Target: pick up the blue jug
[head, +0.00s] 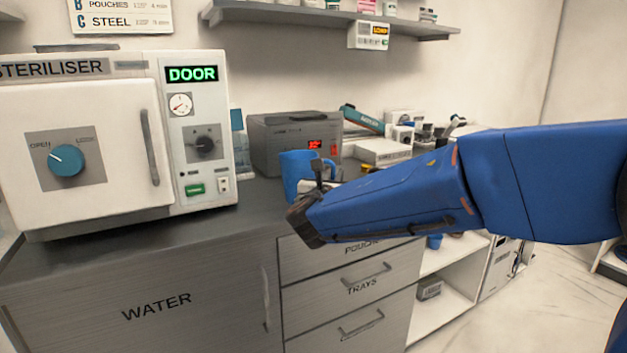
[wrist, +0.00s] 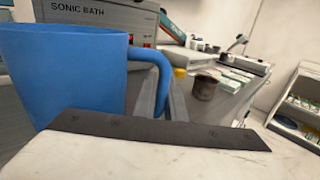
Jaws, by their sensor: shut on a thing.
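The blue jug (head: 292,168) is upright over the counter, in front of the grey sonic bath, in the head view. In the wrist view the jug (wrist: 75,72) fills the left side, with its handle on the right. My gripper (wrist: 166,105) is shut on the handle, its fingers at the handle's lower part. In the head view my gripper (head: 319,174) shows beside the jug's right side, partly behind my blue arm. The jug's base is hidden, so I cannot tell whether it touches the counter.
The steriliser (head: 85,145) stands to the left on the counter (head: 130,245), its door closed. The sonic bath (head: 270,135) is close behind the jug. A dark brown pot (wrist: 204,88) and a yellow item (wrist: 180,72) stand to the right. A shelf (head: 330,20) hangs above.

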